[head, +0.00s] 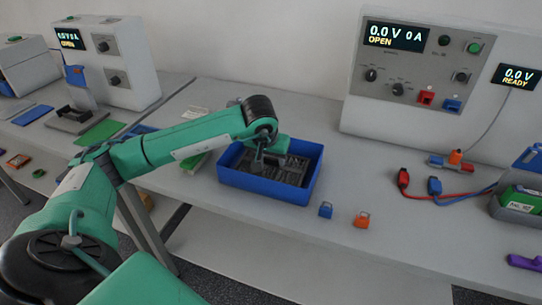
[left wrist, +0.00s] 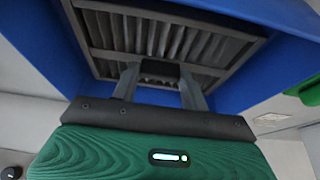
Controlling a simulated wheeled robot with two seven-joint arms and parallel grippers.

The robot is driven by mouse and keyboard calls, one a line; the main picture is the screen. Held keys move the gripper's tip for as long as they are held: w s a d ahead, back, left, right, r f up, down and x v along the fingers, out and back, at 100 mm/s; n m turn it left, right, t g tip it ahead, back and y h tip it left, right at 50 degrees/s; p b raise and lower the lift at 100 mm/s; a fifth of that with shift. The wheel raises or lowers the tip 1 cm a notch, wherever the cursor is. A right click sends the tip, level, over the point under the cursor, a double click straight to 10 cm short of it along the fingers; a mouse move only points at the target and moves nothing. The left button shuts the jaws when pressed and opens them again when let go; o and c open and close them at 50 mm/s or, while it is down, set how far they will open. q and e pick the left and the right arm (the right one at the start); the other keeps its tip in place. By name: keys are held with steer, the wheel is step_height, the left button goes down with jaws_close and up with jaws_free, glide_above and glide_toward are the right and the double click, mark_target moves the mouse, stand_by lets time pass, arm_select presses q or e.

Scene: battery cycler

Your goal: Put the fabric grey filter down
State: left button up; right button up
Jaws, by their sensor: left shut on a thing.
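The fabric grey filter (head: 287,174) is a dark grey framed panel with pleats, inside the blue bin (head: 262,194). My left gripper (head: 270,160) comes down over the filter's back left part and is shut on it. In the left wrist view the pleated filter (left wrist: 165,38) lies between the bin's blue walls (left wrist: 40,45), and the fingers (left wrist: 158,82) meet a dark part at its near edge. I cannot tell whether the filter touches the bin floor. My right gripper is in neither view.
A blue clip (head: 325,210) and an orange clip (head: 362,219) lie right of the bin. Red and blue cable plugs (head: 404,180) lie farther right, before a large cycler unit (head: 405,75). A green-and-white item (head: 194,163) is left of the bin.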

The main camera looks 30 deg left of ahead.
mark_target(272, 158)
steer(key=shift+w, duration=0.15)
arm_select(q)
steer(key=shift+f, duration=0.1)
steer(key=o, duration=1)
steer(key=v, duration=0.4)
steer(key=shift+r, duration=0.3)
steer(key=v, duration=0.7)
steer(key=shift+s+r+b, duration=0.3)
steer(key=shift+b, duration=0.1)
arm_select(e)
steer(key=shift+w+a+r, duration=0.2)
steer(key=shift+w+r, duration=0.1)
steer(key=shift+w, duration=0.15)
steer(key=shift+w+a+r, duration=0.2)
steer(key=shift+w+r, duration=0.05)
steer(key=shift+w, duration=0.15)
arm_select(q)
steer(key=shift+d, duration=0.1)
